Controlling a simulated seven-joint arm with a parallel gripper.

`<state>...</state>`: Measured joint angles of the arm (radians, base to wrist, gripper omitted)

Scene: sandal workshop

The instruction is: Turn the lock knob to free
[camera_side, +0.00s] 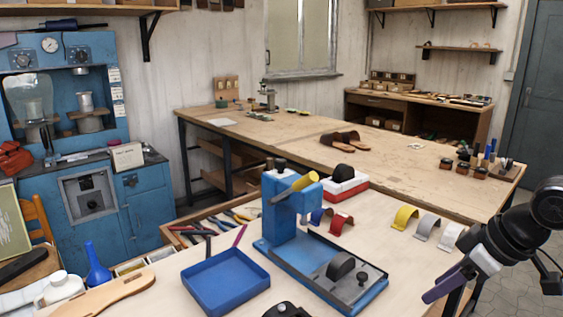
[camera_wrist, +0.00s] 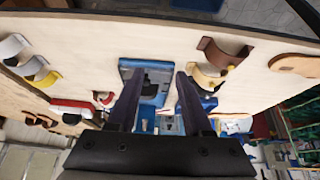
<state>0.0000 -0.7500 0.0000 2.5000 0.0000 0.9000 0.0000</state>
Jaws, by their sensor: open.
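In the wrist view my gripper (camera_wrist: 160,75) is open and empty, with the fixture (camera_wrist: 130,66) beyond and between the fingers.
A blue tray (camera_side: 225,282) lies left of the fixture. Yellow (camera_side: 404,218), grey and white curved straps stand behind right, red (camera_side: 341,223) and blue ones near the column. A red-and-white block (camera_side: 345,188) with a black top stands behind. Bench between fixture and gripper looks clear.

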